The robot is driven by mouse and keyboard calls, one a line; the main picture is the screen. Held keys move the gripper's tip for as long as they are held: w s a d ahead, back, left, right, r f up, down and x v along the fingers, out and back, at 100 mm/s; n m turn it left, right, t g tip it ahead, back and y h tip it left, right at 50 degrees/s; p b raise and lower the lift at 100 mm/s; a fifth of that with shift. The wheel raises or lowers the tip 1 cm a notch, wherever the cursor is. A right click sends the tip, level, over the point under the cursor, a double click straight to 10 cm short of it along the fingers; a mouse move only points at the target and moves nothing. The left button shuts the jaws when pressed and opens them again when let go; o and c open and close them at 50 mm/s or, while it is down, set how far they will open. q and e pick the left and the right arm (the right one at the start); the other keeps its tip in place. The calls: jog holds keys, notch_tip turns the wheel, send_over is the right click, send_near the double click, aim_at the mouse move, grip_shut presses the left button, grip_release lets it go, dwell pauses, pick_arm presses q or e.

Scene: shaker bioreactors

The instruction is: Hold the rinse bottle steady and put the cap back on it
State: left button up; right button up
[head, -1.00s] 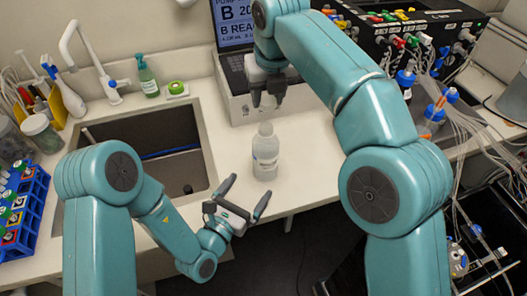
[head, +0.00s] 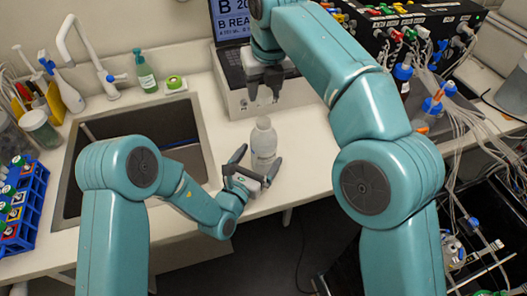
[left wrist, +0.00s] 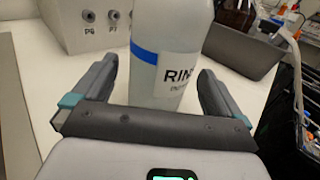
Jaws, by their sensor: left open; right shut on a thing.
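The rinse bottle (head: 264,138) stands upright and uncapped on the white counter near its front edge. My left gripper (head: 258,160) is open at the front of the bottle, with one finger on each side; in the left wrist view the bottle stands between the open fingers (left wrist: 155,75), with gaps visible. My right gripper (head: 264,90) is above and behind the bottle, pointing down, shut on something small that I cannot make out. The cap is not clearly visible.
A sink (head: 135,150) lies left of the bottle. A grey-white box (head: 240,101) with a laptop stands behind it. A blue rack (head: 22,205) is at the far left. Tubing and blue-capped bottles (head: 403,72) crowd the right. The counter's front edge is close.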

pick_arm(q)
jog(key=x, duration=0.3)
jog(key=shift+s, duration=0.1)
pick_arm(e)
jog(key=shift+s, duration=0.1)
pick_arm(q)
jog(key=shift+w, duration=0.25)
jog(key=c, duration=1.4)
pick_arm(e)
send_over(264, 120)
jog(key=shift+s+f, duration=0.2)
jog(key=shift+f, duration=1.05)
jog(key=shift+s+f, duration=0.2)
jog(key=shift+f, duration=1.05)
jog(key=shift+f, duration=0.1)
jog(key=shift+f, duration=0.75)
pick_arm(q)
jog(key=shift+s, duration=0.1)
pick_arm(e)
jog(key=shift+f, duration=0.5)
